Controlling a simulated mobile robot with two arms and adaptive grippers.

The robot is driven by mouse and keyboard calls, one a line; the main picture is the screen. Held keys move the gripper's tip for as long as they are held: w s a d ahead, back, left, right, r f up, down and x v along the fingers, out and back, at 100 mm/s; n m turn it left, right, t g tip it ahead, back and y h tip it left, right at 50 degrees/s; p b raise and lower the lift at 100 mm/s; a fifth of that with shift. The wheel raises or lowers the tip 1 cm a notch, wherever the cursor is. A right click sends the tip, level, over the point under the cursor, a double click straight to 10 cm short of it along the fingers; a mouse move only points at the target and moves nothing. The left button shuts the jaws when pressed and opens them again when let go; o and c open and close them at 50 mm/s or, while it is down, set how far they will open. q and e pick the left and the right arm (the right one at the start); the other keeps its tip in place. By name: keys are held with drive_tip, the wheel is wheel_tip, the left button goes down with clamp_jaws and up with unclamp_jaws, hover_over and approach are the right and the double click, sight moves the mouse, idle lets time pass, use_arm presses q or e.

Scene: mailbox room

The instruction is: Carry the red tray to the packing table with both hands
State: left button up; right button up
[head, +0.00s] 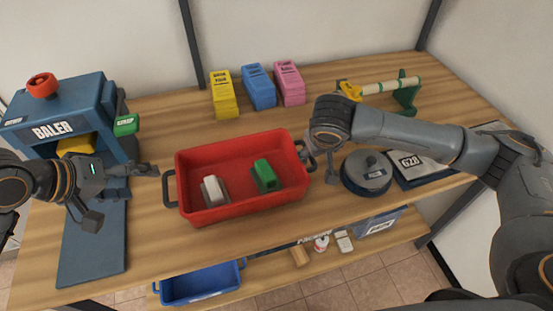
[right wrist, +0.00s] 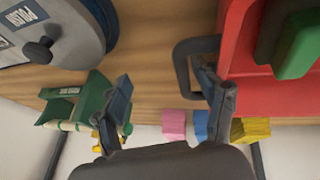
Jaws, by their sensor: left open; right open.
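The red tray (head: 232,212) sits level on a wooden table (head: 150,240), with a dark handle at each end. Inside it lie a grey-white block (head: 213,190) and a green block (head: 266,176). My left gripper (head: 125,190) is open just left of the left handle (head: 168,190), apart from it. My right gripper (head: 321,168) is open beside the right handle (head: 307,156). In the right wrist view, one finger overlaps the tray's handle (right wrist: 180,68); I cannot tell whether they touch. I cannot tell whether this is the packing table.
A blue baler (head: 60,115) stands at the left. Yellow, blue and pink stacks (head: 259,88) stand at the back. A round grey thing (head: 367,172) and a flat package (head: 415,165) lie at the right. A blue bin (head: 203,285) is on the lower shelf.

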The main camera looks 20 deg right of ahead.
drive_tip(key=v, duration=1.1)
drive_tip(key=shift+f, duration=0.15)
